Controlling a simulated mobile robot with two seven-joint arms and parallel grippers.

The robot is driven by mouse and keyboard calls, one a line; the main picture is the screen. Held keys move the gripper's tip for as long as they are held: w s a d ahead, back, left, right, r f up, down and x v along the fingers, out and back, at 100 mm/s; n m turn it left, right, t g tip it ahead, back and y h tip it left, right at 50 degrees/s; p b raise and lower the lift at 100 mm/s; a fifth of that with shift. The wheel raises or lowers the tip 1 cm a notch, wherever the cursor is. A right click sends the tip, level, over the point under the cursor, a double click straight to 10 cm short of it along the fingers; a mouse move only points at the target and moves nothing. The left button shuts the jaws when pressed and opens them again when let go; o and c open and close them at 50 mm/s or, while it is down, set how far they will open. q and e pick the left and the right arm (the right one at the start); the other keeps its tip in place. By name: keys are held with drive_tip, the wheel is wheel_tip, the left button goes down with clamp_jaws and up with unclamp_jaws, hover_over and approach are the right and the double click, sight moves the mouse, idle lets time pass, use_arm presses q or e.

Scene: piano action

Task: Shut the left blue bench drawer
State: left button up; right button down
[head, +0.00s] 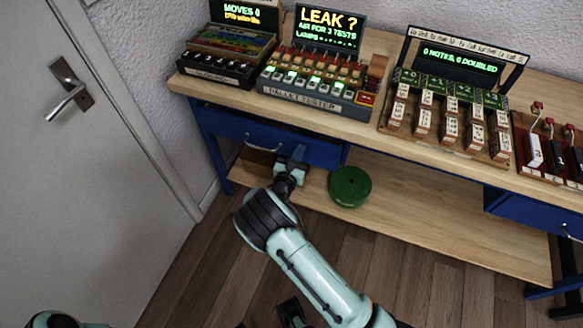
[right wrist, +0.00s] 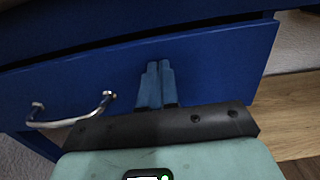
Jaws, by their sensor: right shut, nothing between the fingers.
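The left blue bench drawer (head: 312,149) is under the left part of the bench top. Its front and silver bar handle (right wrist: 72,112) show in the right wrist view. In the head view its front looks nearly flush with the bench frame; I cannot tell whether a small gap is left. My right gripper (head: 298,154) is at the drawer front, to the right of the handle. Its blue fingers (right wrist: 157,68) are together, empty, and point at the front; contact is not clear. A black part at the bottom edge may belong to my left gripper, but its fingers are not clear.
A green round object (head: 350,187) and a brown box (head: 258,160) are on the lower shelf (head: 440,225). The pallet tester (head: 315,97) and other devices stand on the bench top. A second blue drawer (head: 540,214) is at right. A door (head: 70,180) is at left.

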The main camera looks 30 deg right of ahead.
drive_tip(key=x, duration=0.3)
drive_tip(key=shift+w+d, duration=0.15)
drive_tip(key=shift+w, duration=0.05)
use_arm(q)
drive_tip(key=shift+w+a+f, duration=0.1)
drive_tip(key=shift+f, duration=0.15)
use_arm(e)
drive_tip(key=shift+d+r, duration=0.1)
drive_tip(key=shift+r, duration=0.05)
drive_tip(key=shift+d+r, duration=0.1)
drive_tip(key=shift+r, duration=0.05)
